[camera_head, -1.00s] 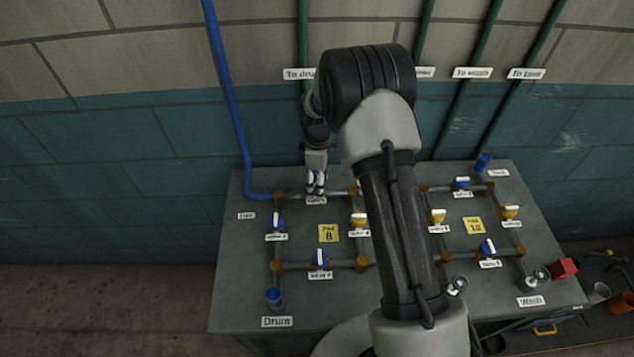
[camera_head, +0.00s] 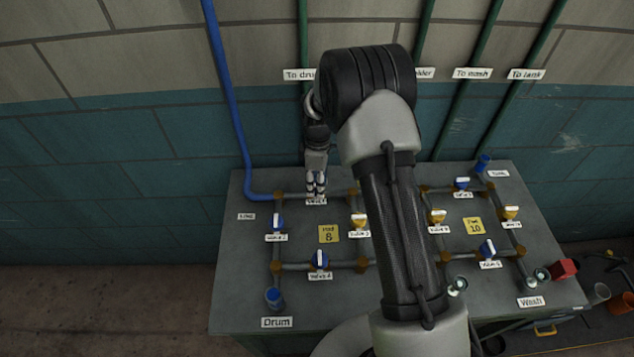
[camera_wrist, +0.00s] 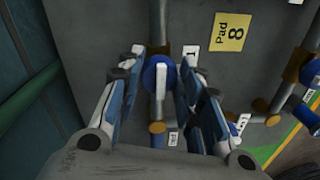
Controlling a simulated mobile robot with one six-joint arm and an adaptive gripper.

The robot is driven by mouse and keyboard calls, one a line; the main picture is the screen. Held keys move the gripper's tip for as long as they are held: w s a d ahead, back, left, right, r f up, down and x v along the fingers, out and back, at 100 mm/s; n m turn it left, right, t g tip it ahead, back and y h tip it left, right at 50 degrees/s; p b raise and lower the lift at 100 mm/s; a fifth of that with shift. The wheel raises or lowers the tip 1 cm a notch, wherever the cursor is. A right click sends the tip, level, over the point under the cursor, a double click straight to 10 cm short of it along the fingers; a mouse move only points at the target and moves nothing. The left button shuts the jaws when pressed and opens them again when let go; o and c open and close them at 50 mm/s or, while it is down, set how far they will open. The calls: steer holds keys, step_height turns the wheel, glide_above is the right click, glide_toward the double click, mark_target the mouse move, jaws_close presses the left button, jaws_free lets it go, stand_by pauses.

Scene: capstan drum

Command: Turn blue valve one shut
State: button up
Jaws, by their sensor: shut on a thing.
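Blue valve one (camera_wrist: 152,74) is a round blue knob with a white bar handle on the grey pipe. In the wrist view it sits between my fingers, and its white bar runs about in line with the pipe. In the head view my gripper (camera_head: 316,183) reaches down onto the pipe at the back of the left pad, just above a white label (camera_head: 316,202). There the gripper hides most of the valve.
The yellow Pad 8 plate (camera_head: 328,233) lies in the middle of this pipe loop. Other blue valves stand at the left (camera_head: 277,222) and front (camera_head: 320,259), and a yellow valve (camera_head: 359,221) at the right. A blue pipe (camera_head: 232,100) runs down the wall behind.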

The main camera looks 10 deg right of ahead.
steer(key=shift+m, duration=0.3)
steer(key=m, duration=0.8)
steer(key=shift+s+t, duration=0.15)
steer(key=shift+t, duration=0.15)
steer(key=m, duration=0.5)
steer(key=shift+a+p, duration=0.1)
steer(key=shift+p, duration=0.2)
steer(key=m, duration=0.4)
steer(key=shift+t, duration=0.3)
steer(key=o, duration=1.1)
steer(key=shift+c, duration=0.2)
